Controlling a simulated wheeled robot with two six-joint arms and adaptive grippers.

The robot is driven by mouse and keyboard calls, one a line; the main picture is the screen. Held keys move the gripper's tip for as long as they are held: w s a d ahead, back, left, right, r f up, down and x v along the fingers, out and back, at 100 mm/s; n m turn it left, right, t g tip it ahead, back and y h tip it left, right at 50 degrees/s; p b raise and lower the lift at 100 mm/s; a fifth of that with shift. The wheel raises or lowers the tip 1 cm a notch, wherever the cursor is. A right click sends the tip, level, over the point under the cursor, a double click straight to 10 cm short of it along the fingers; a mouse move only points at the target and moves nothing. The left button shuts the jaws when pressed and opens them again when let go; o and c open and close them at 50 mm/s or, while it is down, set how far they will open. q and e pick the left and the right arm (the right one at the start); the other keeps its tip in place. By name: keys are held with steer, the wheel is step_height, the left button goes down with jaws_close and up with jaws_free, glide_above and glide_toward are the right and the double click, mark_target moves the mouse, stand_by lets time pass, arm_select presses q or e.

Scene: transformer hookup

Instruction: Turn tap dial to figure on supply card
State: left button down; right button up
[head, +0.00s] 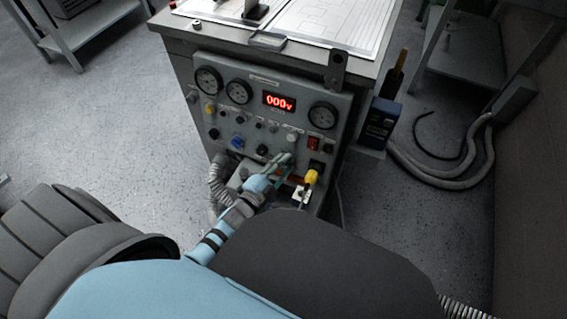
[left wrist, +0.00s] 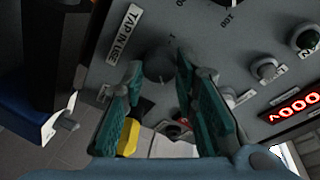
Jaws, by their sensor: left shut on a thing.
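The tap dial (left wrist: 159,66) is a dark grey round knob on the grey panel, beside a label reading TAP IN USE (left wrist: 125,31). My left gripper (left wrist: 159,72) has its two teal-padded fingers on either side of the dial, shut on it. In the head view the left gripper (head: 287,158) reaches the lower right of the panel (head: 224,134), and its fingers hide most of the dial. Part of a scale shows around the dial, but its setting is not clear. I cannot pick out the supply card for certain. My right gripper is in neither view.
A red display (head: 279,102) reads 000v among several round gauges (head: 239,92). A yellow part (head: 311,177) sits just right of my left gripper. A dark blue box (head: 380,122) stands right of the cabinet, with grey hoses (head: 440,172) on the floor.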

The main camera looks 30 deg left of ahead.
arm_select(q)
steer(key=m+g+p, duration=0.1)
steer(key=m, duration=0.4)
steer(key=m+p, duration=0.1)
steer(key=m, duration=0.4)
steer(key=shift+d+r+g+y, duration=0.1)
steer(key=shift+g+y, duration=0.3)
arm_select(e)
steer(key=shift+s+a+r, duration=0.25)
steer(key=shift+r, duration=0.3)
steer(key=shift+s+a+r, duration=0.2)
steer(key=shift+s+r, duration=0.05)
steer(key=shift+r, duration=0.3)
arm_select(q)
steer(key=c, duration=1.3)
jaws_free()
